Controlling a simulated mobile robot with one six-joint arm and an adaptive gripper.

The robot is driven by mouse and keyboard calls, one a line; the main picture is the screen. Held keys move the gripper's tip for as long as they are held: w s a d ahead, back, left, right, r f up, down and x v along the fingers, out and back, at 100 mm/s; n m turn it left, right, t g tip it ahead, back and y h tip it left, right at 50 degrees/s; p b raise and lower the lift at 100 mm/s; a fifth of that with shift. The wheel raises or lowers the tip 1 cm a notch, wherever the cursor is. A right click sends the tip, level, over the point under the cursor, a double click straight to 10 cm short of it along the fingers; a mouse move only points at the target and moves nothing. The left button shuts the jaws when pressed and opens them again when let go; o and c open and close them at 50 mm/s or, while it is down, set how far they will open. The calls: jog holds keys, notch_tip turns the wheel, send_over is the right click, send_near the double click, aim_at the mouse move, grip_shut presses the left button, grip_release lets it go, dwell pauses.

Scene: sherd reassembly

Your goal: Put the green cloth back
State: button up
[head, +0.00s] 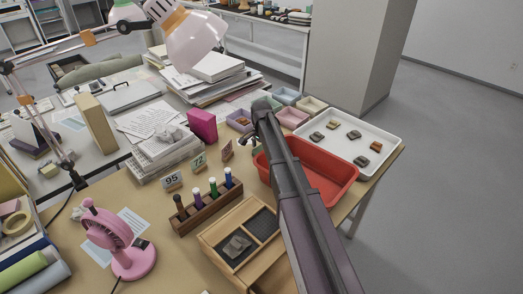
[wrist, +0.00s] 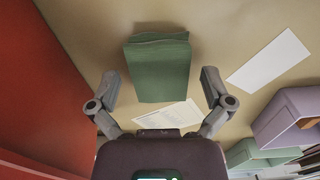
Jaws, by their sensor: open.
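The green cloth (wrist: 158,70) shows in the wrist view as a folded, thick block lying on the tan tabletop. My gripper (wrist: 158,76) is open, with one finger on each side of the cloth in the picture. A gap shows between the cloth and each finger, and I cannot tell how far above the cloth the fingertips are. In the head view my own arm hides the cloth and most of my gripper.
A red tub (head: 318,183) stands close beside my arm; its wall (wrist: 48,75) fills the wrist view's left side. Small lilac (wrist: 288,118) and green (wrist: 250,157) boxes stand at lower right there. A white tray (head: 345,128) holds several sherds. White paper (wrist: 268,60) lies beside the cloth.

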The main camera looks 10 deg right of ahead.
aim_at(261, 150)
jog(key=shift+r, duration=0.1)
notch_tip(261, 150, up, 12)
jog(key=p, duration=1.2)
jog(key=shift+s, duration=0.15)
dwell(0.7)
jog(key=s+n, duration=1.1)
jog(key=s, duration=1.6)
jog(key=shift+d, duration=0.1)
jog(key=c, duration=0.6)
